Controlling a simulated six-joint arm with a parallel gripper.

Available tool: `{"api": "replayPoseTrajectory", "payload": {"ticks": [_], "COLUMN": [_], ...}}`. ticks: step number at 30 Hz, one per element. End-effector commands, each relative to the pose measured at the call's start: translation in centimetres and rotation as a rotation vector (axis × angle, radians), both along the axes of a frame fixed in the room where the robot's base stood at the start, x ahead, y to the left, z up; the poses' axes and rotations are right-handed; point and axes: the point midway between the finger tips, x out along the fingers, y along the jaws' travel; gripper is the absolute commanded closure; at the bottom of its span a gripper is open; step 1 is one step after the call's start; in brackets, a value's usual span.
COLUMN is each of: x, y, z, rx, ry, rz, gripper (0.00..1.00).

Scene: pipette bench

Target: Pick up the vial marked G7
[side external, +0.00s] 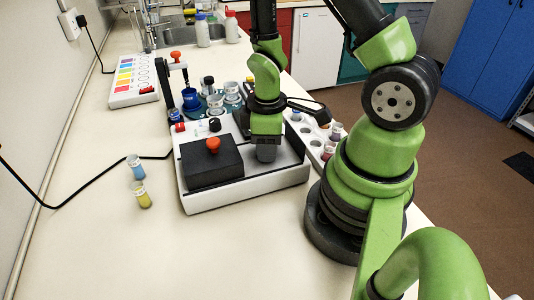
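Two small capped vials stand on the bench at the left, one with blue contents (136,168) and one with yellow contents (142,196). More vials, some with dark red contents (335,131), sit in a white rack (316,152) at the right, partly behind my arm. No marking is readable, so I cannot tell which vial is G7. My gripper (266,153) points down above the right part of a white device, well to the right of the two loose vials. Its fingers are too small and dark to show whether they are apart.
The white device (245,190) has a black block with an orange knob (212,145). Behind it are a stand with a blue container (190,98) and several clear cups. A colour-keyed panel (134,80) lies farther back. A black cable (75,198) crosses the left bench; the front left is clear.

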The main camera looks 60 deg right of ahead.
Motion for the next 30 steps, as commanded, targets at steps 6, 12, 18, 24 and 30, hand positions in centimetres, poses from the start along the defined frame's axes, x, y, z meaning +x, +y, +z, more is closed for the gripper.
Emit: {"api": "replayPoseTrajectory", "payload": {"ticks": [6, 12, 18, 24, 30], "x": [0.0, 0.0, 0.1, 0.1, 0.1], "y": [0.0, 0.0, 0.0, -0.1, -0.1], "z": [0.0, 0.0, 0.8, 2.8, 5.5], "rx": [0.0, 0.0, 0.003, -0.003, -0.003], "ry": [0.0, 0.0, -0.004, -0.008, -0.009], "rz": [0.0, -0.001, -0.001, -0.001, -0.002], "gripper": [0.97, 0.97, 0.97, 0.97, 0.97]}}
